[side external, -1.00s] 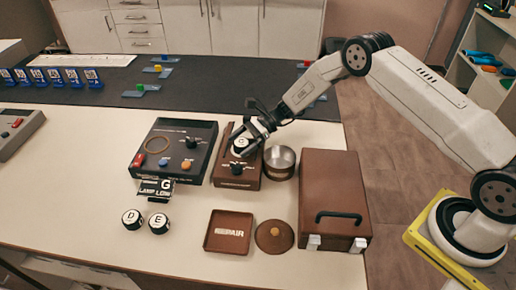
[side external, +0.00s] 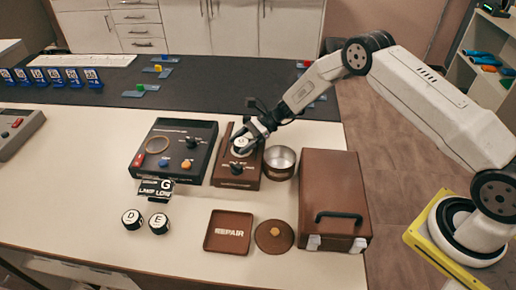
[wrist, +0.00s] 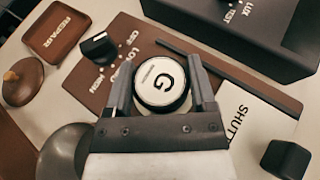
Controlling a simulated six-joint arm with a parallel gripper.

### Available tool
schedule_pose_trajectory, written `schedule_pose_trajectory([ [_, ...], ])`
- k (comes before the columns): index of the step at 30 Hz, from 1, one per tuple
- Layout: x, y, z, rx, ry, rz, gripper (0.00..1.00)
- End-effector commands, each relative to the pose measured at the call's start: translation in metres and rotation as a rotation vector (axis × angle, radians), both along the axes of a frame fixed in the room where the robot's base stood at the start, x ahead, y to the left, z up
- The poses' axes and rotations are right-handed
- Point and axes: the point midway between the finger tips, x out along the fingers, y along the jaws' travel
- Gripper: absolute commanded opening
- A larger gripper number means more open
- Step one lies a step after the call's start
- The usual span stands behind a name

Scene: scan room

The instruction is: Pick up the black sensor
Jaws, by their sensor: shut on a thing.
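The black sensor (wrist: 161,85) is a round black puck with a white top marked G. It sits between the two fingers of my gripper (wrist: 163,90) in the wrist view, and they are shut on it. In the side view the sensor (side external: 240,146) is at the brown shutter box (side external: 236,171), toward the box's far end. I cannot tell whether it touches the box. Two similar pucks, marked D (side external: 132,219) and E (side external: 159,223), stand on the table in front.
A black control unit (side external: 196,147) stands left of the shutter box. A metal cup (side external: 280,162) and a brown case (side external: 332,190) stand to the right. A REPAIR tray (side external: 228,247) and a round brown lid (side external: 274,236) lie in front. The front left table is clear.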

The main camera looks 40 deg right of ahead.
Motion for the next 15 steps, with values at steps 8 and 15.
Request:
schedule_pose_trajectory([
  [8,0.001,0.000,0.018,0.000,-0.002,0.000,0.08],
  [15,-0.009,-0.002,0.042,0.000,0.000,0.000,0.08],
])
